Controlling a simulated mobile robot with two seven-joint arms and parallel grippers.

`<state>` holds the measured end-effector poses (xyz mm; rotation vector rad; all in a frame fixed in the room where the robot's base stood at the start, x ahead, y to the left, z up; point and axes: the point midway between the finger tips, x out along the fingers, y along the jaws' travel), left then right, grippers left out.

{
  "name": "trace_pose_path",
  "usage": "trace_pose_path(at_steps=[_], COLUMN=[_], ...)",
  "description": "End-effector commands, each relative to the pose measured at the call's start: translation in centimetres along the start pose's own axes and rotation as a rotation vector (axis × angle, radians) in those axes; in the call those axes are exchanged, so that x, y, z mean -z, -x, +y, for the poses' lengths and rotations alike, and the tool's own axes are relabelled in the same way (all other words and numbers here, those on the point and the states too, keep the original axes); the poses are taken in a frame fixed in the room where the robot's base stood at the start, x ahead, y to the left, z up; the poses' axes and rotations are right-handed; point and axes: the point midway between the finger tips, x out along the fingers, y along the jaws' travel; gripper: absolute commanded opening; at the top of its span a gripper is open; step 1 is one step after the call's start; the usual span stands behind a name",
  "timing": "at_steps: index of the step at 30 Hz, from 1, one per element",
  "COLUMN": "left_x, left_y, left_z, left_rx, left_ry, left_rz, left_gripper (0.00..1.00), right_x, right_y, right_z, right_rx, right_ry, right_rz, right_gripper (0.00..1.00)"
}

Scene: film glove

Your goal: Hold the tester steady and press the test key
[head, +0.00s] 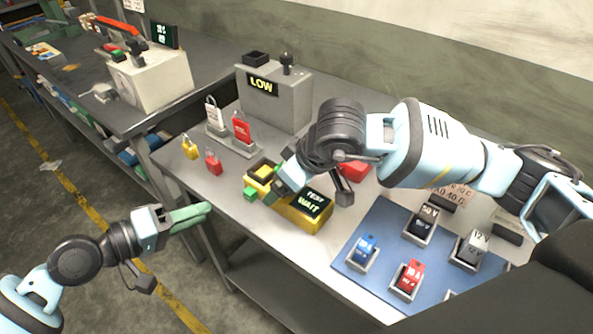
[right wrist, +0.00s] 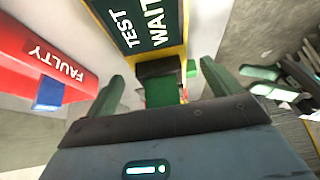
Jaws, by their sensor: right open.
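The yellow tester (head: 302,222) lies near the front edge of the bench, its dark screen reading TEST WAIT. The screen also shows in the right wrist view (right wrist: 150,22). My right gripper (head: 265,184) is open at the tester's left end, its green fingers spread. In the right wrist view a green block (right wrist: 160,92) below a dark part lies between these fingers, with gaps on both sides; I cannot tell whether it is the test key. My left gripper (head: 206,209) is shut and empty, in front of the bench edge and apart from the tester.
A blue mat (head: 375,230) with several holders is at the right. A red FAULTY box (right wrist: 40,60) is beside the tester. A second bench (head: 75,70) is further left.

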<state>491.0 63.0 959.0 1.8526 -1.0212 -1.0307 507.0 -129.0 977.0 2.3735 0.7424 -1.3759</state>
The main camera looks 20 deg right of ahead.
Motion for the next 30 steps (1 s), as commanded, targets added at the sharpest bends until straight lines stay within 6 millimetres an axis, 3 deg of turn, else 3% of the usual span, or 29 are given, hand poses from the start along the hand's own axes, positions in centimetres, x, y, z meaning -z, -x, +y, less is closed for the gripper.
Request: trace_pose_path(at_steps=[6,14,27,30], left_x=[0.01,0.01,0.01,0.01], left_y=[0.00,0.00,0.01,0.01], left_z=[0.01,0.02,0.01,0.01], left_rx=[0.000,0.000,0.000,0.000], left_ry=[0.000,0.000,0.000,0.000], left_rz=[0.000,0.000,0.000,0.000], left_gripper=[0.36,0.36,0.36,0.32], right_x=[0.00,-0.01,-0.01,-0.01], right_y=[-1.30,-1.39,-1.37,-1.36], right_z=[-0.04,-0.02,-0.01,0.00], right_rx=[0.000,0.000,0.000,0.000], right_ry=[0.001,0.001,0.001,0.001], right_rz=[0.000,0.000,0.000,0.000], right_gripper=[0.90,0.90,0.33,0.25])
